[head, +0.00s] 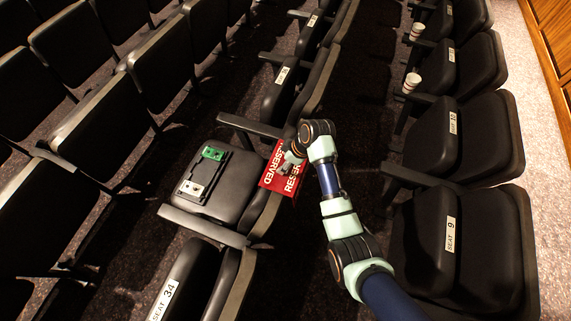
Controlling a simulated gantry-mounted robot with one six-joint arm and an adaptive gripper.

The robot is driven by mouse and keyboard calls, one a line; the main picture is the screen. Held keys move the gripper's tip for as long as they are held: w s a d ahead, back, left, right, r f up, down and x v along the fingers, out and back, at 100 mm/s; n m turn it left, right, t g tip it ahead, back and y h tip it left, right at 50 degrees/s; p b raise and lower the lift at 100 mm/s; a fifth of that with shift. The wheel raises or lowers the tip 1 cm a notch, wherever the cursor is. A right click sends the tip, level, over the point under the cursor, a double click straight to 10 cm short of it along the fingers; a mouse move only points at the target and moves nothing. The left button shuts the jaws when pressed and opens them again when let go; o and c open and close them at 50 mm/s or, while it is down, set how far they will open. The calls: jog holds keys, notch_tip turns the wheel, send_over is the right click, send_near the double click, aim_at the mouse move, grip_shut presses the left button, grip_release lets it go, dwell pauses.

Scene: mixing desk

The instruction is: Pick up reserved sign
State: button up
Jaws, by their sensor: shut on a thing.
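The red reserved sign (273,181) with white lettering hangs on the top edge of a black seat's backrest in the middle of the head view. My gripper (290,160) is at the sign's upper part, shut on it. My wrist and forearm cover part of the sign's right side and top. The fingertips are small and partly hidden, so the exact grip point is unclear. The sign looks close to the backrest; I cannot tell whether it still touches it.
A dark device with a green block (213,153) and a pale block lies on the seat cushion (226,174). An armrest (203,225) flanks that seat. Rows of black seats surround it. Paper cups (411,82) stand at the right row. Dark aisle floor lies between rows.

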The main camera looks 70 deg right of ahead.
notch_tip(320, 180, up, 20)
jog(key=p, duration=0.4)
jog(key=shift+f+p, duration=0.15)
jog(key=shift+p, duration=0.25)
